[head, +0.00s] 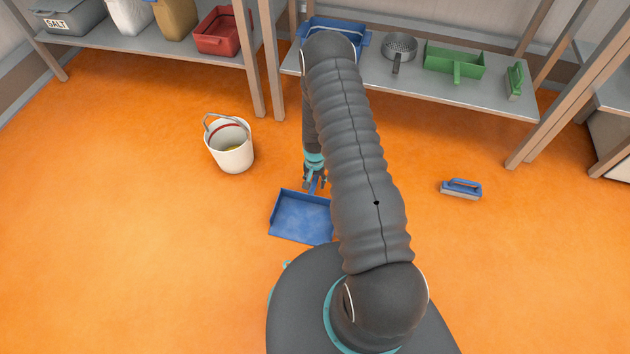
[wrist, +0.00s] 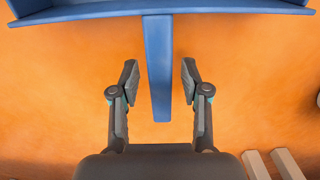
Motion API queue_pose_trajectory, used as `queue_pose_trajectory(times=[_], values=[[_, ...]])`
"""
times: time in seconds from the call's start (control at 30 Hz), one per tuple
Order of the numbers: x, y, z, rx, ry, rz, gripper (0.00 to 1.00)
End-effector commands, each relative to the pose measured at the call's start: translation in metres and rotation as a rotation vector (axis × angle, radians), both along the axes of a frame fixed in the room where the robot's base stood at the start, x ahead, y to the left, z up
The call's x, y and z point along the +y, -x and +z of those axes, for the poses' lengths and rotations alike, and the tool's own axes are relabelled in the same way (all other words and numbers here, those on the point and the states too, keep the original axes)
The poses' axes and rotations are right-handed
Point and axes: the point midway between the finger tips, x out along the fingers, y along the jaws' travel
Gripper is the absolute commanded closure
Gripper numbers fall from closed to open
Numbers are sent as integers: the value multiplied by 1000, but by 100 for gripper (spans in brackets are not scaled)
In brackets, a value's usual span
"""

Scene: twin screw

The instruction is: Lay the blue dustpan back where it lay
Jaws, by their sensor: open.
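The blue dustpan (head: 300,216) lies on the orange floor just in front of my base, its pan toward me and its handle toward the shelves. My arm hides its right part in the head view. In the wrist view its blue handle (wrist: 158,70) runs down between the two fingers of my gripper (wrist: 160,82), with a clear gap on each side. The pan's edge (wrist: 100,11) crosses the top of that view. My gripper is open around the handle and does not touch it. In the head view my gripper (head: 315,183) is low by the handle.
A white bucket (head: 231,147) stands to the left. A blue brush (head: 461,188) lies on the floor to the right. Shelves behind hold a blue bin (head: 335,32), a grey sieve (head: 399,46), a green dustpan (head: 454,61), a green brush (head: 514,80) and a red crate (head: 217,31).

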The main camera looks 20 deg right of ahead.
Motion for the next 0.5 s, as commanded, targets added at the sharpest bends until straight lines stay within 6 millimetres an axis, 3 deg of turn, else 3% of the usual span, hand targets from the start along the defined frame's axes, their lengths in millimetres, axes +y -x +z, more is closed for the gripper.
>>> queue_pose_trajectory(times=[0.5], values=[[-1, -3, 94, -4, 1, -1, 54]])
